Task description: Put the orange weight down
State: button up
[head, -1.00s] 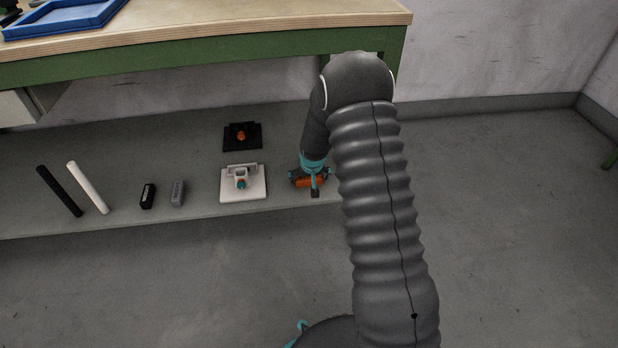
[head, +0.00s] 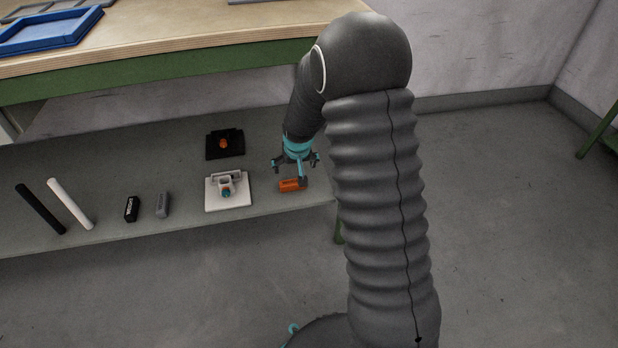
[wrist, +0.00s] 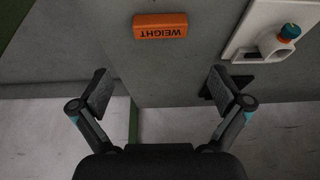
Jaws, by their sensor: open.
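The orange weight (head: 290,186) lies on the grey lower shelf (head: 110,190) of the workbench, near the shelf's right end. It also shows in the wrist view (wrist: 160,26), its face marked WEIGHT, beyond the fingertips and apart from them. My gripper (head: 297,163) is just above and behind the weight, with its fingers spread. In the wrist view my gripper (wrist: 158,90) has a wide empty gap between its pads.
Left of the weight are a white holder (head: 228,204), a black holder (head: 224,155), a grey block (head: 162,205), a black block (head: 131,208), a white rod (head: 70,203) and a black rod (head: 40,209). The bench top (head: 200,40) overhangs the shelf.

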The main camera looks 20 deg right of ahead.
jog(key=s+r, duration=1.4)
jog(key=r, duration=0.4)
jog(key=s+r, duration=0.3)
jog(key=s, duration=0.8)
jog(key=s+d+r+t, duration=0.1)
jog(key=s+r, duration=0.2)
jog(key=s, duration=0.8)
jog(key=shift+r, duration=0.25)
